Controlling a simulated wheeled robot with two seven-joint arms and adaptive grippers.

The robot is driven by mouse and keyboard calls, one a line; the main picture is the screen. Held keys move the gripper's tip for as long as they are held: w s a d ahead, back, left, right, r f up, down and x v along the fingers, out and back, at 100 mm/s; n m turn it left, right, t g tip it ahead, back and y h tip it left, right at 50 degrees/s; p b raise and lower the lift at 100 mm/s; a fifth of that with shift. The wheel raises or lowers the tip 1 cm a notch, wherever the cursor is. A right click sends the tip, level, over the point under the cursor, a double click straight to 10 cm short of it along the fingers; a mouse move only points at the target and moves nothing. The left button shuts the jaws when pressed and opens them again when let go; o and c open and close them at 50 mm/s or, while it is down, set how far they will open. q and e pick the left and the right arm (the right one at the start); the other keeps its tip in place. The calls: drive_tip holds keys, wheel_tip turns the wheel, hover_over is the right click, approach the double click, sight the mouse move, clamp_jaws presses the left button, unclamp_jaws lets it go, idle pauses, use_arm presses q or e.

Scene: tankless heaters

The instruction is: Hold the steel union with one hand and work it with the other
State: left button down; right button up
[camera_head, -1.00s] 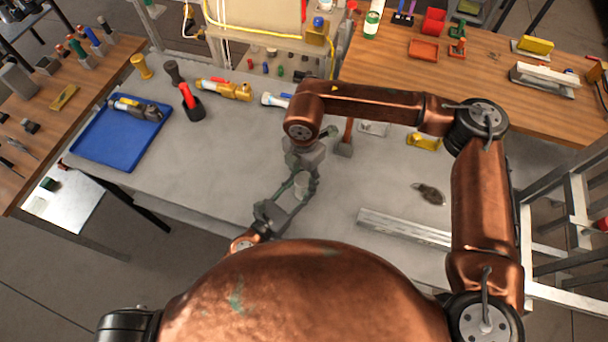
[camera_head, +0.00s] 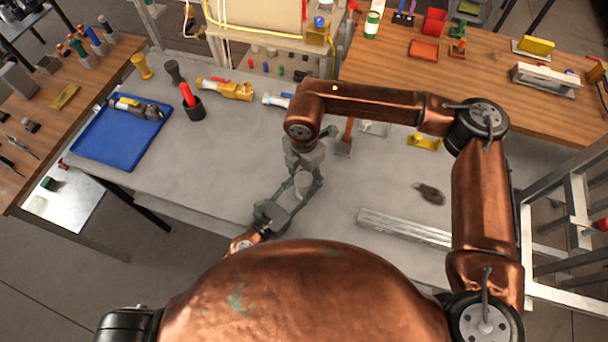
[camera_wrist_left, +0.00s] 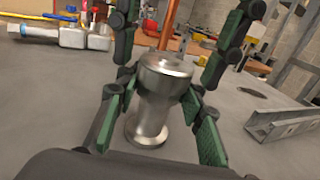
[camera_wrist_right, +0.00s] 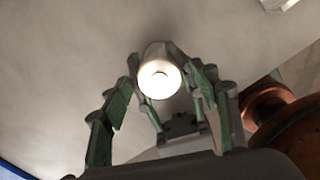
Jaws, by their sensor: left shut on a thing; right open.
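The steel union (camera_wrist_left: 157,100) is a shiny spool-shaped piece with a wider collar at each end. In the left wrist view it is roughly upright between the green-padded fingers of my left gripper (camera_wrist_left: 158,125), which is shut on it. In the head view the union (camera_head: 302,183) is small above the bench, with my left gripper (camera_head: 298,194) reaching from the lower left. My right gripper (camera_head: 305,172) points down from above, fingers open on either side of the union. In the right wrist view the union's bright round end (camera_wrist_right: 160,80) lies between my right gripper's fingers (camera_wrist_right: 163,90).
The grey bench (camera_head: 235,160) is clear left of the union. A metal channel (camera_head: 403,227) lies to the right, near a dark oval patch (camera_head: 430,193). A hammer (camera_head: 346,137) stands behind. A blue tray (camera_head: 112,147) and a black cup (camera_head: 194,110) are farther left.

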drive_tip(key=shift+r, duration=2.25)
use_arm(q)
drive_tip(key=c, duration=1.2)
unclamp_jaws()
drive_tip(key=shift+s, duration=0.1)
